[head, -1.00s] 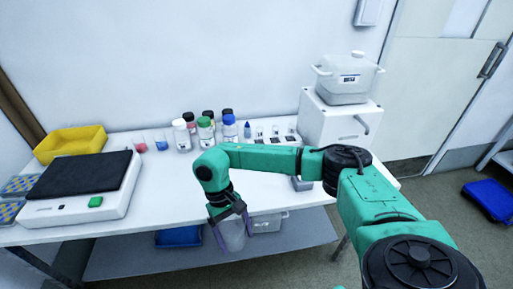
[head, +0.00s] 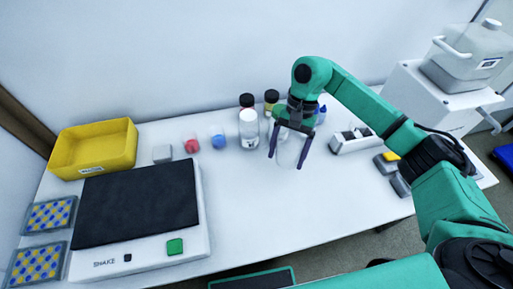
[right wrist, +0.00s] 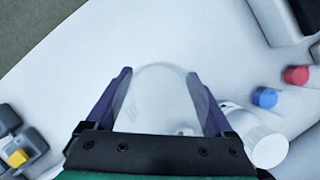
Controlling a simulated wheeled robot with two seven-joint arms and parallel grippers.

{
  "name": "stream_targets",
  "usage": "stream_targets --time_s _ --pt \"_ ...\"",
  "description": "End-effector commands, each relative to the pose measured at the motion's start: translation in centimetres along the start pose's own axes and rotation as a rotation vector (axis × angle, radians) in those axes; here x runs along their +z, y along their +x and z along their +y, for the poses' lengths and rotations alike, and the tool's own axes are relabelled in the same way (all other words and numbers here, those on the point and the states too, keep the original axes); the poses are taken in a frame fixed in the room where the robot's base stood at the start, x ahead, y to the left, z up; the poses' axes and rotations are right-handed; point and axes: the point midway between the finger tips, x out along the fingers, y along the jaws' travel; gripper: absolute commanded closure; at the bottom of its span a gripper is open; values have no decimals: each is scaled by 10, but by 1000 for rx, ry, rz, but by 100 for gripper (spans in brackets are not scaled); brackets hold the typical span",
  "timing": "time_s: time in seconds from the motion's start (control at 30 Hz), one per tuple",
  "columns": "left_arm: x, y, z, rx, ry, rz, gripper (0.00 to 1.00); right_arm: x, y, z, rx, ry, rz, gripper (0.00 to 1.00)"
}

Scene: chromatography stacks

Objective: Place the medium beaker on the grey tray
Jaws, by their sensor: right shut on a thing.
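My right gripper (head: 288,150) is shut on a clear, empty-looking beaker (head: 289,158), with one purple finger on each side. The beaker looks upright, at or just above the white table, in front of the bottles. In the right wrist view, the beaker (right wrist: 160,95) sits between the fingers, its outline faint. I see no tray that I can surely call the grey tray. Small grey blocks or holders (head: 386,163), one with a yellow part, lie on the table right of the gripper. My left gripper is out of view.
Bottles, including a white one (head: 249,130), stand close behind and left of the beaker. Small red (head: 192,146) and blue (head: 218,142) vessels stand farther left. A shaker with a dark top (head: 140,200) and a yellow bin (head: 95,150) fill the left. The front-middle table (head: 270,210) is clear.

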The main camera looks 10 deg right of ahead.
Motion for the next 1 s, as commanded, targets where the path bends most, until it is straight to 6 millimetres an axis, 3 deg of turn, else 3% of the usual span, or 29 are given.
stream_targets --time_s 0.03,0.2,0.3,0.43,0.57,0.83,1.0 --pt "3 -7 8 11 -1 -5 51 2 -22 -4 -64 144 -5 72" --pt "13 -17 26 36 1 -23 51 -6 -86 -4 -293 698 -3 72" --pt "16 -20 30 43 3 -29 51 -14 -114 5 -403 959 0 72" --pt "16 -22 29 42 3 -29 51 -21 -129 14 -479 1148 0 72" --pt "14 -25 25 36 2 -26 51 -30 -110 16 -486 1184 -4 72" --pt "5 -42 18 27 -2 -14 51 -62 -28 16 -485 1182 -7 72" --pt "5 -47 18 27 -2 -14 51 -79 7 16 -491 1178 -3 72"
